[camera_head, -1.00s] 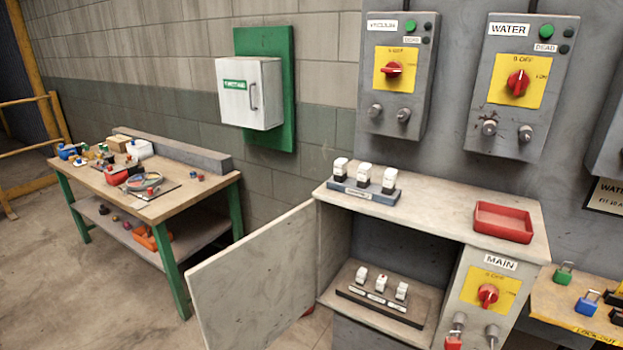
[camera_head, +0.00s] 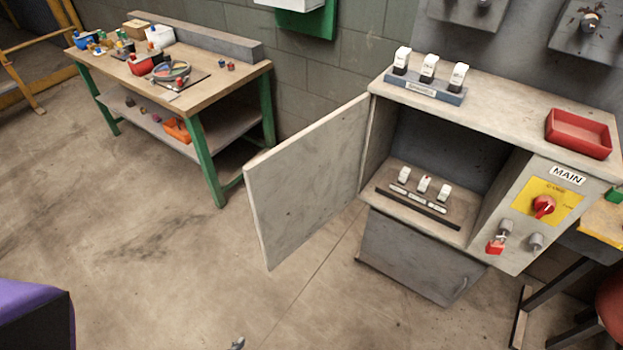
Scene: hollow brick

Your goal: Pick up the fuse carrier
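Three white-and-black fuse carriers (camera_head: 428,67) stand upright in a grey rack (camera_head: 424,89) on the cabinet top. I cannot tell which is the task's carrier. A small grey tip at the bottom edge may be part of my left gripper (camera_head: 238,344); its opening is hidden. My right gripper is out of view.
The cabinet door (camera_head: 305,185) stands open to the left. A red tray (camera_head: 578,134) is on the cabinet top beside the rack. The MAIN panel (camera_head: 550,195) has a red switch. A cluttered workbench (camera_head: 215,85) stands left; the floor between is clear.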

